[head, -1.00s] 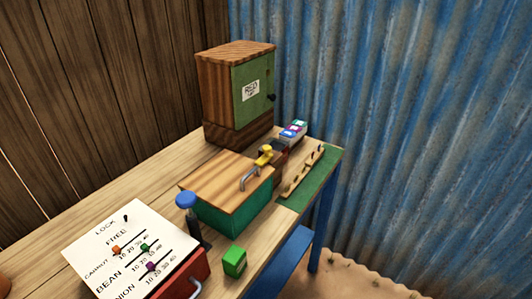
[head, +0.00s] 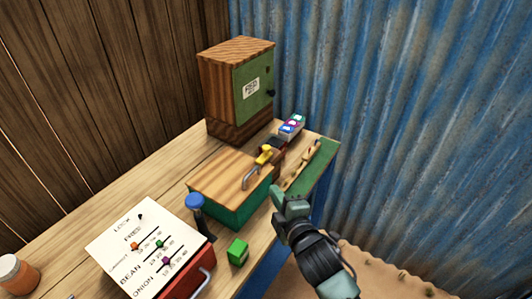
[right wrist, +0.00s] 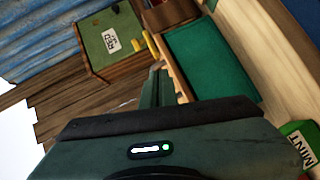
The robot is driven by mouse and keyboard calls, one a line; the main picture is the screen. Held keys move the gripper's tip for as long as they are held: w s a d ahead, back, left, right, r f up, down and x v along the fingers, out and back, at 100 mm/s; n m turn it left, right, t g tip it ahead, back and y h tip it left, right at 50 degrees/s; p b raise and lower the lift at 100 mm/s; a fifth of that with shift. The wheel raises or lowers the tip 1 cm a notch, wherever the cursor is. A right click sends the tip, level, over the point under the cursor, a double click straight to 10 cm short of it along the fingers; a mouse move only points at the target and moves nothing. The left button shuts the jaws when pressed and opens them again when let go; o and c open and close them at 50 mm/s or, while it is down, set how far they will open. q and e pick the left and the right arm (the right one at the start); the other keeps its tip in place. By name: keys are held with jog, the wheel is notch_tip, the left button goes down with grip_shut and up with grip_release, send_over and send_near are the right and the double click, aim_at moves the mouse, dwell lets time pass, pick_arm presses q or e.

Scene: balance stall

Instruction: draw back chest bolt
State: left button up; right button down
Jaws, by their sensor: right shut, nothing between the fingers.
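A yellow bolt piece (head: 264,155) sits at the lid's far right edge. Yellow also shows in the right wrist view (right wrist: 151,44), just beyond my fingertips. My right gripper (head: 277,190) is shut and empty, beside the chest's right side. It looks apart from the bolt. In the right wrist view its fingers (right wrist: 156,70) point toward the bolt, beside the chest's green side (right wrist: 205,60). My left gripper is not in view.
A wooden cabinet with a green door (head: 252,88) stands at the back. A white slider board (head: 130,232), a blue-topped post (head: 195,201) and a green block (head: 238,251) are near the front. A slotted wooden rack (head: 302,165) lies right of the chest.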

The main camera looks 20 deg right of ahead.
jog(key=r, duration=0.1)
jog(key=r+n, duration=0.1)
jog(key=r+t, duration=0.1)
jog(key=shift+w+a, duration=0.25)
jog(key=shift+w, duration=0.1)
jog(key=p, duration=0.3)
send_over(266, 167)
jog(key=s+a, duration=0.2)
jog(key=a, duration=0.1)
jog(key=shift+s+d+f, duration=0.15)
jog(key=shift+s+f, duration=0.05)
jog(key=shift+f, duration=0.3)
jog(key=shift+w+d+f, duration=0.25)
jog(key=shift+w+d, duration=0.5)
jog(key=shift+d, duration=0.15)
jog(key=shift+w+d+f+p, duration=0.2)
jog(key=shift+w+d+p, duration=0.15)
jog(key=shift+d, duration=0.1)
